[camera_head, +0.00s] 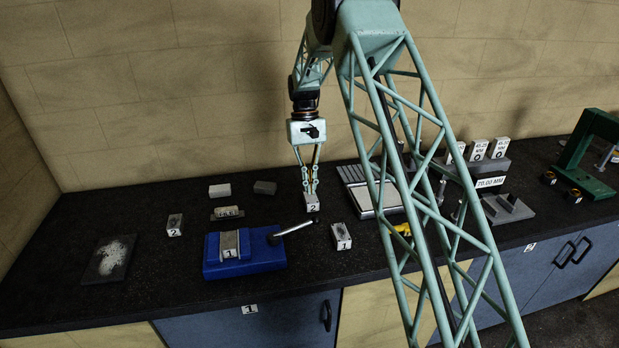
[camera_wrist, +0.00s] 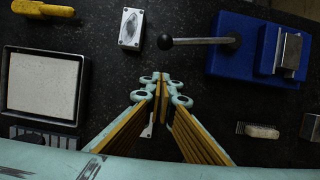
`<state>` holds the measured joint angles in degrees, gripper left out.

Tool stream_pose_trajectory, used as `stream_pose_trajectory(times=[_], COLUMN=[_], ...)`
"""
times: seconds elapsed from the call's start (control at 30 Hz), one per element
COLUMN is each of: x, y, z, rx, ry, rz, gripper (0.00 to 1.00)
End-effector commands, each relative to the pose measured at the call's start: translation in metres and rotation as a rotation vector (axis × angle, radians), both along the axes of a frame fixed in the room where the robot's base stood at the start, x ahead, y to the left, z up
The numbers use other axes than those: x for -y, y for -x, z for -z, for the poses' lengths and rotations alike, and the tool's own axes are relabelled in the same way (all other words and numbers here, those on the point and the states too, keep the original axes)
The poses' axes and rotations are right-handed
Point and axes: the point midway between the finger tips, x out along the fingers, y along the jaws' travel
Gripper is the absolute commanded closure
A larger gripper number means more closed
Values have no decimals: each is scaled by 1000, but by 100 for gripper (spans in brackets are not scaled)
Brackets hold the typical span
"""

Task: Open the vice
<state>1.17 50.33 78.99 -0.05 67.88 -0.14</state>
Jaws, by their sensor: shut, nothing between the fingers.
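My gripper (camera_head: 311,190) is shut and empty, pointing down behind and right of the handle. In the wrist view its fingertips (camera_wrist: 166,78) are together, apart from the handle. A block marked 2 (camera_head: 312,203) stands just below the fingertips.
More small blocks lie behind the vice, and a block marked 2 (camera_head: 174,225) is left. A flat pale-topped tray (camera_head: 377,199) and yellow tool (camera_wrist: 43,8) lie on the other side. A dark plate (camera_head: 109,258) is far left.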

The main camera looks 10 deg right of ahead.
Motion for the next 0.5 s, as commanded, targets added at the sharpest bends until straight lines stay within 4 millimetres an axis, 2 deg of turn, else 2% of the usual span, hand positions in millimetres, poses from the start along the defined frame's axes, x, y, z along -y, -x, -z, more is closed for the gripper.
stream_pose_trajectory(times=[0.3, 0.5], x=[0, -1], y=[14, 32], z=[38, 39], rx=[-2, 0], ry=[0, 0], rz=[0, 0], gripper=[100, 100])
